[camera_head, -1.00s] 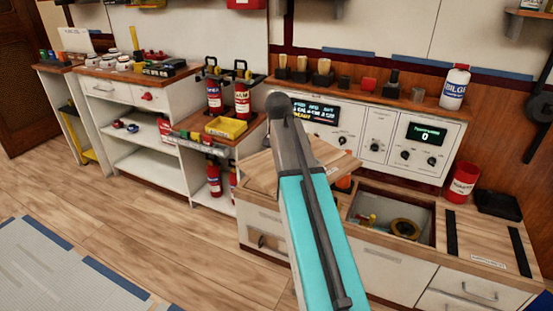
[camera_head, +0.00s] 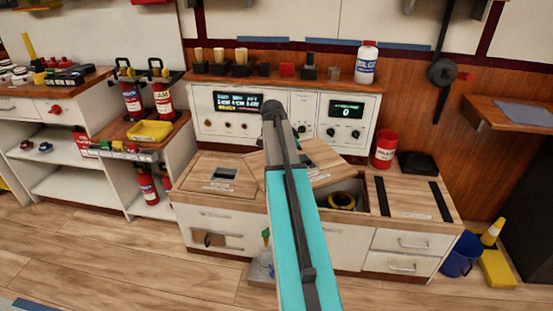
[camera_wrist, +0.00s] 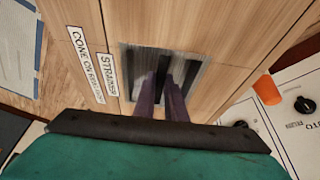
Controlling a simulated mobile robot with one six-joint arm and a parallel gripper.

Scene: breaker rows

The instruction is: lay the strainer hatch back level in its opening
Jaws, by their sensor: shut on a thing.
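The strainer hatch (camera_head: 326,160) is a light wooden panel behind my arm in the head view. It is tilted and turned askew above the counter, partly over the opening (camera_head: 345,196). In the wrist view the hatch (camera_wrist: 215,35) fills the upper middle, with its "STRAINER" label to the left of a grey recessed grip (camera_wrist: 137,60). My gripper (camera_wrist: 166,78) has both fingers in this recess, shut on the hatch's grip. My arm hides the gripper and the middle of the hatch in the head view. A dark ring with yellow shows inside the opening.
A flush panel with a grip recess (camera_head: 224,173) lies left of the opening. Right of it are a black-striped countertop (camera_head: 408,197), a red can (camera_head: 385,148) and a black tray (camera_head: 417,163). The control panel (camera_head: 350,128) rises behind. An orange object (camera_wrist: 267,90) stands near the hatch.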

